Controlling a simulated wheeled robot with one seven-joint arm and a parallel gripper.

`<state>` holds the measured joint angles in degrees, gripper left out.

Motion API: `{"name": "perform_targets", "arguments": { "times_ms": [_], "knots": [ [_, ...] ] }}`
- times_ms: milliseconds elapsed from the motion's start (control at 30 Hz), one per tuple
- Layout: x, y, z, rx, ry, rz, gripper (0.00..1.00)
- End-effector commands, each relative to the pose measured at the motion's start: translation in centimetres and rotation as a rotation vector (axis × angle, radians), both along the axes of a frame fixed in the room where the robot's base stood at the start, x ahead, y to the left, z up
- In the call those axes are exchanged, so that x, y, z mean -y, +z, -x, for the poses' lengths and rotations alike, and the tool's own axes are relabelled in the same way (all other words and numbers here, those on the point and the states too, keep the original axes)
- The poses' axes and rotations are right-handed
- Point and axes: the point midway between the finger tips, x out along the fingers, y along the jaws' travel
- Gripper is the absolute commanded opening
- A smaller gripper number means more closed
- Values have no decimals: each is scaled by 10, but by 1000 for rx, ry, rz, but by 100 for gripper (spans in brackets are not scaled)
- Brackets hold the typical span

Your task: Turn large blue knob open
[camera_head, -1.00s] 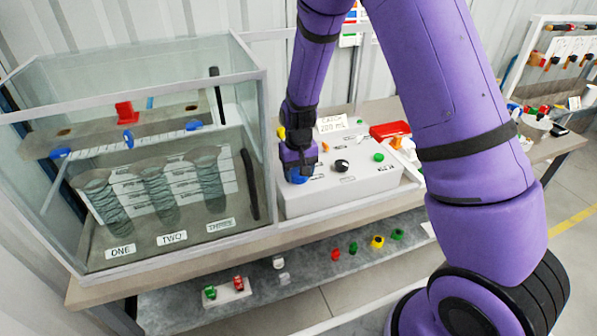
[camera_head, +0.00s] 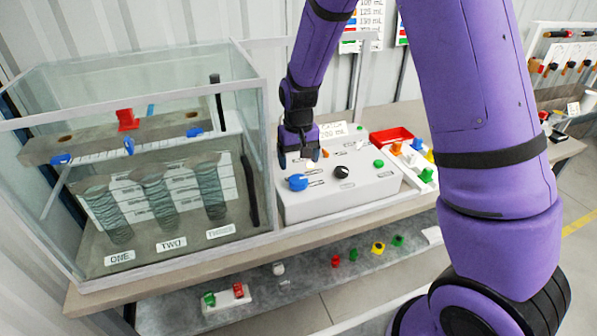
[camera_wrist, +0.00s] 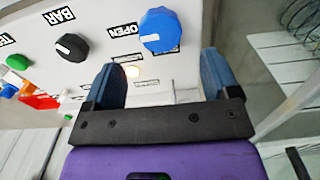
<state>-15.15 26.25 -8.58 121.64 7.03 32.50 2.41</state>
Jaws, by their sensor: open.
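The large blue knob (camera_head: 297,182) sits on the front left of the white control box (camera_head: 340,206). It also shows in the wrist view (camera_wrist: 160,31), beside a label reading OPEN (camera_wrist: 124,31). My gripper (camera_head: 296,160) is above and behind the knob in the head view, apart from it. In the wrist view the two blue-grey fingers of my gripper (camera_wrist: 163,82) stand wide apart with nothing between them. A small lit round light (camera_wrist: 132,71) shows near the left finger.
A black knob (camera_head: 341,172) and a green button (camera_head: 379,163) are on the same box. A glass tank (camera_head: 262,130) with three coiled columns stands close on the left. A red tray (camera_head: 391,136) and several coloured knobs lie to the right.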

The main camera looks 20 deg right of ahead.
Motion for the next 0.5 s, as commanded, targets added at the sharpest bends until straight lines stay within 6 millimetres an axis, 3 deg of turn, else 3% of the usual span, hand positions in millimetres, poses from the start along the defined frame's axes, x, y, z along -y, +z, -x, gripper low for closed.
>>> {"name": "perform_targets", "arguments": {
  "times_ms": [200,500],
  "knots": [
    [0,30,-1,2,0,-1,82],
    [0,39,0,0,-1,0,82]
  ]
}}
